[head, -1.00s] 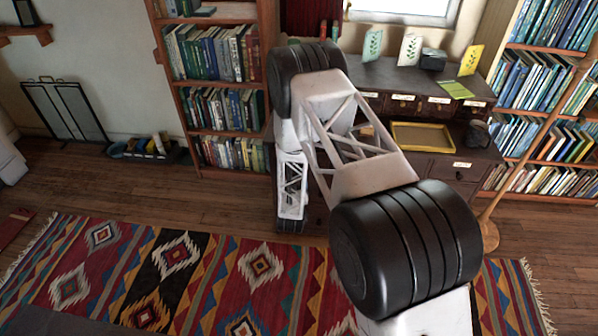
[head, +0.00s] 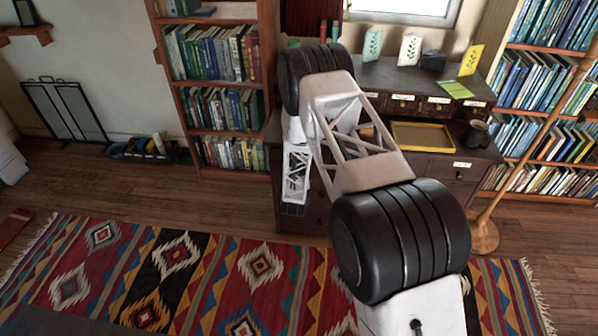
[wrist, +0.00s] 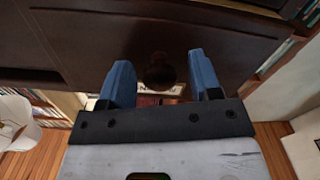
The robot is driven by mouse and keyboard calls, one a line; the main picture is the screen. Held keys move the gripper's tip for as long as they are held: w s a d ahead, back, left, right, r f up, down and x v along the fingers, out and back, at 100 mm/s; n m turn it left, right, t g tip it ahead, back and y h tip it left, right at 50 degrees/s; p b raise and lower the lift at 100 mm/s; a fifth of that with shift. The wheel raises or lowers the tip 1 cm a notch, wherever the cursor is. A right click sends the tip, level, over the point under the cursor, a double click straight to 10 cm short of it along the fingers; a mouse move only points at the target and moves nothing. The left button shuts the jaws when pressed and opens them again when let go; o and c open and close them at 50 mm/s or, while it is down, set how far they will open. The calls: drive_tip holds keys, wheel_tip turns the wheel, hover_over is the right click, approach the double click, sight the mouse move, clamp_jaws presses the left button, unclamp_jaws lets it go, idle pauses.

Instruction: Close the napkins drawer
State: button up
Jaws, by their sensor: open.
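My gripper (wrist: 160,64) is open in the wrist view, with its two blue fingers apart. A dark round knob (wrist: 158,72) shows between the fingers, in front of a dark brown wooden front (wrist: 80,45). I cannot tell whether the fingers touch that front. In the head view the dark desk (head: 400,80) has a row of small labelled drawers (head: 436,103) and a labelled lower drawer (head: 460,170). The labels are too small to read, so I cannot tell which is the napkins drawer. My arm hides the desk's left part, and the fingers are not clear there.
A yellow-rimmed tray (head: 423,137) and a dark cup (head: 477,134) sit on the desk. Bookshelves (head: 215,85) stand to the left and right. A wooden stand (head: 484,232) is right of the desk. A patterned rug (head: 150,270) covers the front floor.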

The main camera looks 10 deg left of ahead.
clamp_jaws()
drive_tip(key=shift+w, duration=2.05)
unclamp_jaws()
drive_tip(key=shift+s, duration=0.1)
drive_tip(key=s, duration=0.7)
drive_tip(key=shift+s, duration=0.35)
drive_tip(key=shift+r, duration=0.15)
